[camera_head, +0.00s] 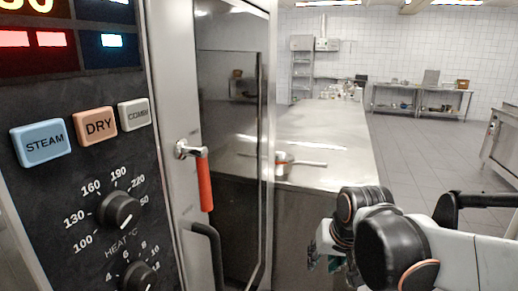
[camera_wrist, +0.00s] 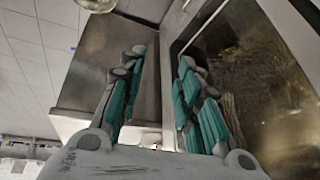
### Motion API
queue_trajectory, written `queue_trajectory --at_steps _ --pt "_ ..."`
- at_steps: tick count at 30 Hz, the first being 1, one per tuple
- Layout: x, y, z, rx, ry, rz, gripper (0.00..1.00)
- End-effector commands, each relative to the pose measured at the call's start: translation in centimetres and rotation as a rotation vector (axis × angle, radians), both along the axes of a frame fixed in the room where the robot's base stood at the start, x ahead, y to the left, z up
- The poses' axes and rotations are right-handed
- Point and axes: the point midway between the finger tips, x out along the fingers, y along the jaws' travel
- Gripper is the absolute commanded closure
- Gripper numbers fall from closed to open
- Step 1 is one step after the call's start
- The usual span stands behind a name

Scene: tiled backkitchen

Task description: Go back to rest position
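My gripper (camera_wrist: 162,75) shows in the wrist view as two teal-lined fingers set well apart. In the head view my arm comes in from the right edge, and my gripper (camera_head: 322,258) is low in the picture, partly hidden by my arm's dark joints. It is in front of the steel counter's near end, to the right of the oven door. I see no contact with the oven.
An oven with a control panel (camera_head: 85,150), a glass door (camera_head: 232,150) and a red handle (camera_head: 205,184) stands close on the left. A long steel counter (camera_head: 335,140) bears a pan (camera_head: 284,160). The tiled floor (camera_head: 425,150) to the right is open.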

Motion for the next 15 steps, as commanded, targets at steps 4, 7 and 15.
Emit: queue_trajectory --at_steps 4,7,15 --pt "-3.9 -1.5 1.3 -0.029 -0.042 0.016 0.69" --pt "-6.4 -2.3 1.8 -0.049 -0.069 0.028 0.69" --pt "-12.1 -4.1 1.7 -0.104 -0.136 0.057 0.69"
